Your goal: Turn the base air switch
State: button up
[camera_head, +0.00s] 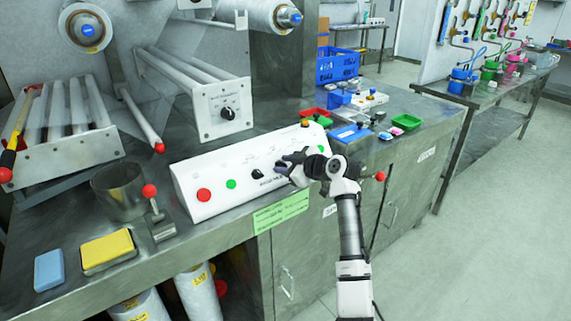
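A white sloped control box (215,180) sits on the metal bench. Its face carries a red button (204,195), a green button (231,184) and a black rotary knob (257,174). Small lettering shows by the knob, too small to read surely, so I cannot tell whether it is the base air switch. Another black knob (228,113) is on the white roller end plate behind. My gripper (281,162) is over the right half of the box, its dark fingers pointing left, just right of the box's knob. Contact and finger gap are unclear. My gripper and arm hide controls there.
A metal cup (118,190), a red-balled lever (155,212), a yellow sponge (108,248) and a blue one (48,270) lie left. Rollers (85,115) stand behind. Small bins and a blue crate (337,66) are at the right. Open floor (480,240) lies right.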

jog(key=shift+c, duration=0.4)
jog(key=c, duration=0.5)
jog(key=shift+c, duration=0.2)
jog(key=shift+m, duration=0.3)
jog(key=shift+a+m+t, duration=0.1)
jog(key=shift+m+t, duration=0.3)
jog(key=shift+m, duration=0.6)
jog(key=m+h+p, duration=0.1)
jog(key=m+p, duration=0.1)
jog(key=m, duration=0.2)
jog(key=shift+r+t, duration=0.15)
jog(key=shift+t, duration=0.25)
jog(key=m+h+p, duration=0.1)
jog(key=m, duration=0.1)
jog(key=m+p, duration=0.2)
jog(key=shift+m+t+h, duration=0.4)
jog(key=shift+m+p, duration=0.85)
jog(key=shift+m, duration=0.25)
jog(key=shift+m+h, duration=0.3)
